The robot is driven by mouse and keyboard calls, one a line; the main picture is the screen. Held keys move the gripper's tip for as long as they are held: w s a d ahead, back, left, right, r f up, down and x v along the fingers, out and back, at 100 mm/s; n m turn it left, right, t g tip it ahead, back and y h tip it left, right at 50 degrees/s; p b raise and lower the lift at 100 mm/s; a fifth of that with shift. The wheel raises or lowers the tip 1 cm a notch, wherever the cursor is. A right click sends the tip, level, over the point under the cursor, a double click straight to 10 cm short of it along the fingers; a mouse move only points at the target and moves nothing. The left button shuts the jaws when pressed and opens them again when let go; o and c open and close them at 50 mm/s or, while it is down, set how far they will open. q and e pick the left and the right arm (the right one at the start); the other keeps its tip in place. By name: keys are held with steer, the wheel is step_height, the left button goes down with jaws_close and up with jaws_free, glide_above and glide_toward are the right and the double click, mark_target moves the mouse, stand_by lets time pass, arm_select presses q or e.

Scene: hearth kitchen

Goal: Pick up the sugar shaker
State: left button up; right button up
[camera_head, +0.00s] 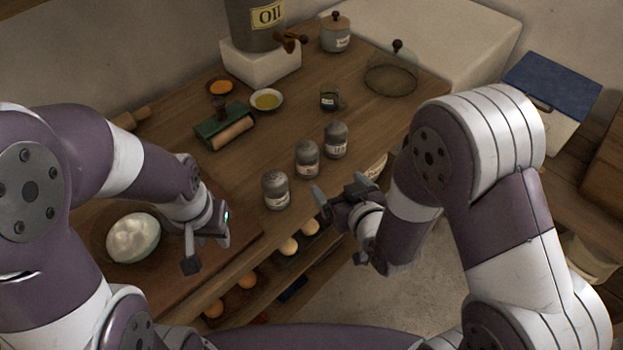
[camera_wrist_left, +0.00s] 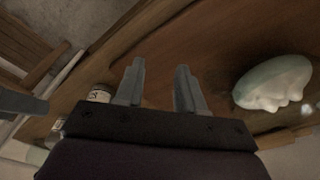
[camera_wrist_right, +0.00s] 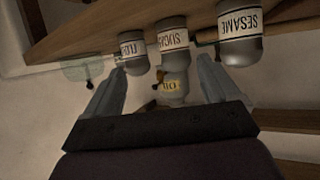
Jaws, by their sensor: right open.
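The sugar shaker (camera_head: 307,158) is the middle of three grey lidded shakers in a row near the counter's front edge. It stands upright; its SUGAR label shows upside down in the right wrist view (camera_wrist_right: 172,38). The sesame shaker (camera_head: 275,190) is nearer and left; it is at the right in the right wrist view (camera_wrist_right: 240,35). The third shaker (camera_head: 336,139) is farther back. My right gripper (camera_head: 337,210) is open and empty, just off the counter edge, fingers toward the row, apart from the sugar shaker. My left gripper (camera_head: 207,250) is open and empty over the front left.
A bowl with a white mass (camera_head: 132,238) stands near my left arm. A small glass jar (camera_head: 331,97), an oil dish (camera_head: 266,100) and a green block with a roller (camera_head: 225,131) lie behind the shakers. A lower shelf holds round items (camera_head: 289,246).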

mark_target(312, 168)
arm_select(q)
steer(key=shift+s+a+f, duration=0.2)
steer(key=shift+a+f, duration=0.35)
steer(key=shift+a, duration=0.35)
steer(key=shift+w+d+r, duration=0.15)
steer(key=shift+w+d, duration=0.15)
steer(key=shift+d, duration=0.1)
arm_select(e)
steer(key=shift+t, duration=0.3)
steer(key=x, duration=0.2)
steer(key=a+x, duration=0.1)
steer(key=x, duration=0.4)
steer(key=shift+a, duration=0.45)
arm_select(q)
steer(key=shift+s+a+r+p, duration=0.1)
steer(key=shift+a+r+p, duration=0.15)
steer(key=shift+p, duration=0.1)
arm_select(e)
steer(key=x, duration=0.5)
steer(key=shift+a, duration=0.35)
steer(key=shift+w+f, duration=0.15)
steer(key=shift+w, duration=0.2)
steer(key=shift+s, duration=0.1)
steer(key=c, duration=1.1)
